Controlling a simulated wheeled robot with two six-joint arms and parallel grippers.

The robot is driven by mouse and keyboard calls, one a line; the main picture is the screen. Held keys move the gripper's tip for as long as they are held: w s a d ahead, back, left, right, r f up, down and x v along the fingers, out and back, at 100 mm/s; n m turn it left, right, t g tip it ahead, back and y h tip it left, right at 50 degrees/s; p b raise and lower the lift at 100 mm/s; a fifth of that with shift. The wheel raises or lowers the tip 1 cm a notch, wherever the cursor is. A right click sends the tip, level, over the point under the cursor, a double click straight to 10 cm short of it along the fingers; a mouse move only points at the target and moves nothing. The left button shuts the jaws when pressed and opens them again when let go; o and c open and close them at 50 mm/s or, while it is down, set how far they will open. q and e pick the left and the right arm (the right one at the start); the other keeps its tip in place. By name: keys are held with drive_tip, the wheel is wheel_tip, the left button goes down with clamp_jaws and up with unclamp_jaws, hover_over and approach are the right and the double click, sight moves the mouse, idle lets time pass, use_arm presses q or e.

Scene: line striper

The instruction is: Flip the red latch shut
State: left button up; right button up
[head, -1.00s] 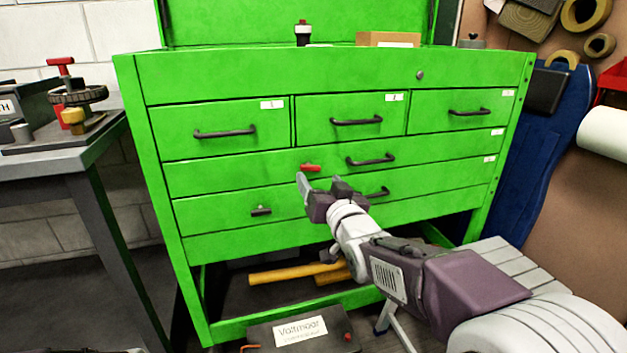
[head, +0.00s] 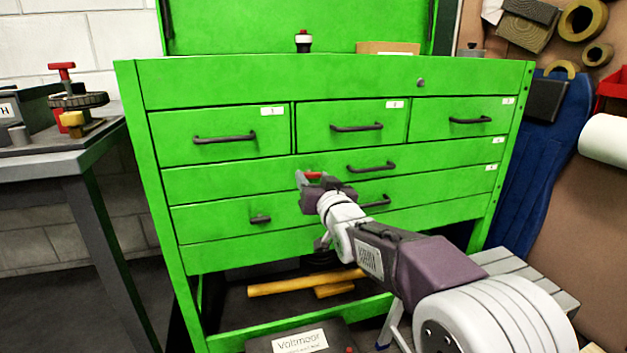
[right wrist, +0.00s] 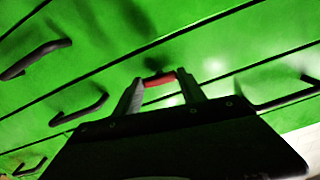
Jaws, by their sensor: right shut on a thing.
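The red latch (head: 313,175) is a small red bar on the front of the green tool chest, on the wide drawer below the upper row of drawers. My right gripper (head: 312,178) is at the latch and partly covers it. In the right wrist view the latch (right wrist: 159,79) lies between the two fingertips of my right gripper (right wrist: 160,84), which is shut on it. The latch's mount is hidden or too small to make out. My left gripper is not in view.
The green chest (head: 300,80) has several dark handles near the latch, one (head: 371,167) just right of it. A grey bench (head: 70,150) stands at left. A dark case (head: 300,343) lies on the floor in front. Yellow bars (head: 300,285) lie under the chest.

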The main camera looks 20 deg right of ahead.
drive_tip(key=shift+n, duration=1.1)
drive_tip(key=o, duration=1.4)
drive_tip(key=shift+c, duration=0.2)
drive_tip(key=s+p, duration=0.3)
drive_tip(key=s, duration=0.6)
drive_tip(key=shift+d, duration=0.2)
